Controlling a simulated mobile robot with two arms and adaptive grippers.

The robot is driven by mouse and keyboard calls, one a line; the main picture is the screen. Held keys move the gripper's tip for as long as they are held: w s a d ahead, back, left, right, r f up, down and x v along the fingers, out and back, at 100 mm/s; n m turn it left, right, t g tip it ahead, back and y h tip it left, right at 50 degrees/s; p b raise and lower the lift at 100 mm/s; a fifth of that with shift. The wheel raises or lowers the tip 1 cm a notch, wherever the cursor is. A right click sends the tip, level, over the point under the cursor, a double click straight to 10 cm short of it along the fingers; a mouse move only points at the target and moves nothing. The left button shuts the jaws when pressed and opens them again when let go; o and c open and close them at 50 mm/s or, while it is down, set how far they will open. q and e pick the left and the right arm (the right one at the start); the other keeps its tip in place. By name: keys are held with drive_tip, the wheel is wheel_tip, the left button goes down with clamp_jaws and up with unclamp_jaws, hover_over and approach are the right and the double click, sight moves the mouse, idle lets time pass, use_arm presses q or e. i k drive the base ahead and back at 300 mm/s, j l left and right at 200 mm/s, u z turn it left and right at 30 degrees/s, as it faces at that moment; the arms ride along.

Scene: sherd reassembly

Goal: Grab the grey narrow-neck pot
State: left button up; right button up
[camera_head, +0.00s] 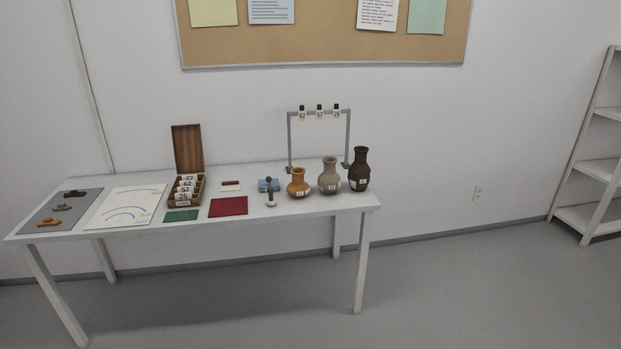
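The grey narrow-neck pot (329,176) stands upright near the right end of the white table (315,208). It has a small white label on its front. An orange-brown pot (298,183) stands close on its left, and a taller dark brown pot (359,170) stands close on its right. Neither of my grippers shows in the head view.
A grey frame (348,135) with numbered tags stands behind the pots. Left of them are a small stamp-like tool (270,192), a red mat (228,207), an open wooden card box (187,150) and a grey mat (64,224) with sherds. Shelves (590,170) stand at right; floor in front is clear.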

sight(329, 181)
drive_tip(key=i+l, duration=0.15)
drive_tip(key=i, duration=0.45)
drive_tip(key=i+l, duration=0.1)
drive_tip(key=i, duration=0.45)
drive_tip(key=i+l, duration=0.15)
drive_tip(key=i, duration=0.45)
